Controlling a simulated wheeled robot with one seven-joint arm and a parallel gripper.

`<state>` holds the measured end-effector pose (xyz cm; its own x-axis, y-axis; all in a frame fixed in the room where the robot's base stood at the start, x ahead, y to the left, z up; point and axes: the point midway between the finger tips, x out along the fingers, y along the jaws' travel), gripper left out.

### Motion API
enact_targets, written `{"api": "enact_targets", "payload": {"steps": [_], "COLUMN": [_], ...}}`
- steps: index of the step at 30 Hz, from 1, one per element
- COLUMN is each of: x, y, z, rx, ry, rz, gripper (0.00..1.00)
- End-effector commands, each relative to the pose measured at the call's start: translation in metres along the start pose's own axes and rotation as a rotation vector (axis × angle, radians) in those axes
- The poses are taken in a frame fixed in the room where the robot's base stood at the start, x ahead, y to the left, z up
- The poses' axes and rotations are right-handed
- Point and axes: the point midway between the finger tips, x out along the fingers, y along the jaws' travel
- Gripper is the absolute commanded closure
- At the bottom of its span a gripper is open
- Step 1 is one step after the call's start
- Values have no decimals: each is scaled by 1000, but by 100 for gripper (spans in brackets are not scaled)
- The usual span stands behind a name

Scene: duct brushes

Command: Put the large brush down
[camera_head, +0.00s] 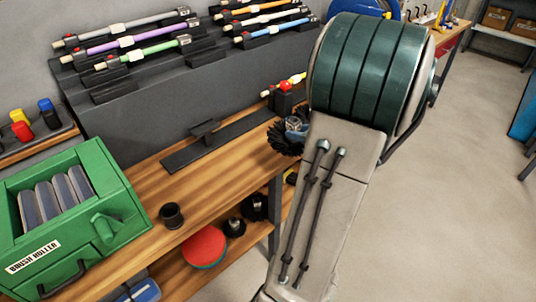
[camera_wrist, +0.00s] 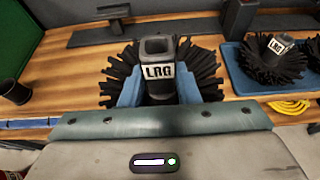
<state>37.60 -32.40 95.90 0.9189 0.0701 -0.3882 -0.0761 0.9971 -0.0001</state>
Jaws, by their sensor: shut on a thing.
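The large brush is a round black bristle brush with a grey hub labelled "LRG" (camera_wrist: 160,72). It fills the top middle of the wrist view, upright, with its bristles spread to both sides. My gripper (camera_wrist: 158,92) has its blue fingers shut on the hub from both sides. In the head view the large brush (camera_head: 279,139) shows at the end of my arm, by the right end of the wooden workbench (camera_head: 150,235). My arm hides part of it there. Whether its underside touches the bench is hard to tell.
A second black brush (camera_wrist: 273,56) sits on a blue tray (camera_wrist: 240,76) at the right, with a yellow coil (camera_wrist: 290,106) near it. A black cup (camera_head: 172,215) and a green roller box (camera_head: 75,220) stand left. A black stand (camera_head: 204,138) lies behind. Bench between is clear.

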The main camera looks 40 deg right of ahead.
Motion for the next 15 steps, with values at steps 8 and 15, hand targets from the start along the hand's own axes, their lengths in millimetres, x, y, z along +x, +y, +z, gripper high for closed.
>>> {"api": "enact_targets", "payload": {"steps": [8, 15], "x": [76, 110], "y": [13, 17], "z": [-12, -16], "rx": [1, -1], "ry": [1, 0], "rz": [8, 3], "gripper": [100, 100]}}
